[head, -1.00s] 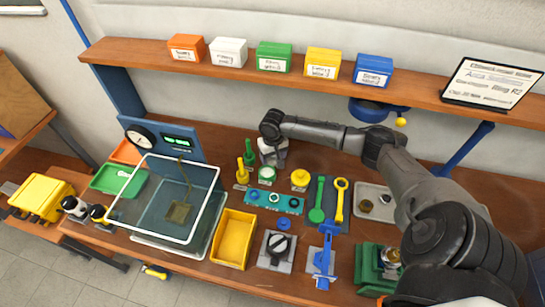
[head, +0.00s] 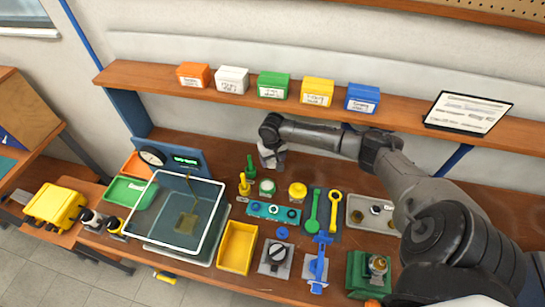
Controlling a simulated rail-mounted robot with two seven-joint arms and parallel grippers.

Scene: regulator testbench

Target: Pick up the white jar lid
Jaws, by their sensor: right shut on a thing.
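My right gripper (head: 270,160) reaches in from the right across the back of the bench and points down. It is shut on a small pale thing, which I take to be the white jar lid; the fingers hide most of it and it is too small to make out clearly. A small green and whitish round jar (head: 267,187) stands on the bench just below and in front of the gripper, with a small gap between them in the picture. My left gripper is not in view.
Green (head: 250,168) and yellow (head: 244,185) upright pieces stand left of the jar. A yellow round piece (head: 298,190) is to its right. A teal strip (head: 273,212) lies in front. A clear tank (head: 160,240) stands left; a shelf (head: 140,77) with coloured boxes runs above.

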